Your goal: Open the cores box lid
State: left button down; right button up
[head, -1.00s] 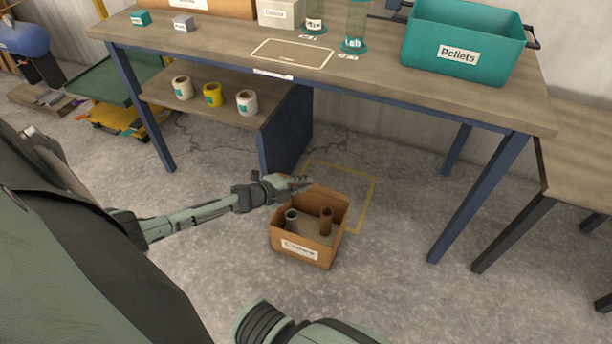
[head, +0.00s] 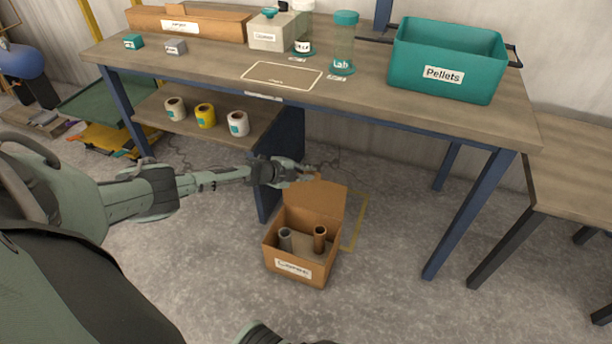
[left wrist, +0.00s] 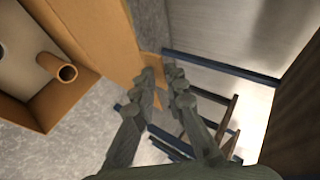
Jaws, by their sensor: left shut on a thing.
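The brown cores box (head: 318,274) stands on the floor with its top open, a grey core (head: 286,240) and a brown core (head: 320,238) upright inside. Its lid (head: 325,200) stands up from the back edge. My left gripper (head: 308,172) is at the top left edge of the lid. In the left wrist view, my left gripper (left wrist: 160,76) is shut on the edge of the lid (left wrist: 98,38), and a core (left wrist: 60,70) shows in the box at left. My right gripper is not in view.
A workbench (head: 400,112) stands behind the box, with a teal pellets bin (head: 440,75) on top and tape rolls on a lower shelf (head: 160,110). A navy panel (head: 268,192) is close behind my left gripper. Floor right of the box is clear.

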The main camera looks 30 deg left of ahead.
pick_arm(q)
jog(key=shift+w+r, duration=0.2)
jog(key=shift+r, duration=0.05)
jog(key=c, duration=1.8)
grip_release()
jog(key=shift+o, duration=0.2)
jog(key=shift+s+f, duration=0.1)
jog(key=shift+s, duration=0.1)
jog(key=v, duration=1.1)
jog(key=shift+s+r, duration=0.2)
jog(key=shift+s, duration=0.15)
jog(key=shift+a, duration=0.15)
